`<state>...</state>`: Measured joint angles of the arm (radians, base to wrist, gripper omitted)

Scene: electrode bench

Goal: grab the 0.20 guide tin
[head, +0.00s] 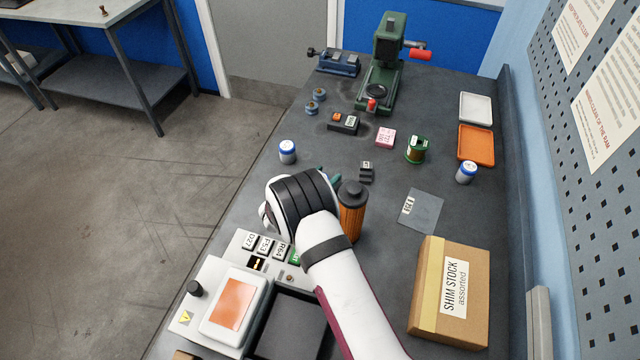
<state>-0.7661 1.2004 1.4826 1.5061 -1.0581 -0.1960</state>
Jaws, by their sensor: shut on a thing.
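My gripper (325,175) is mostly hidden behind my white and black wrist, low over the middle of the bench. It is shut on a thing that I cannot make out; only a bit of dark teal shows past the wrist. A white tin with a blue lid (287,151) stands upright to the left of the gripper, near the bench's left edge. A similar blue-lidded tin (466,172) stands on the right, in front of the orange tray. No 0.20 marking is readable on either tin.
An orange-brown bottle (352,215) with a dark cap stands close to my wrist. A green spool (416,149), a pink box (385,138) and a small dark block (366,172) lie beyond. A shim stock carton (450,290) and a grey device (212,270) flank my forearm.

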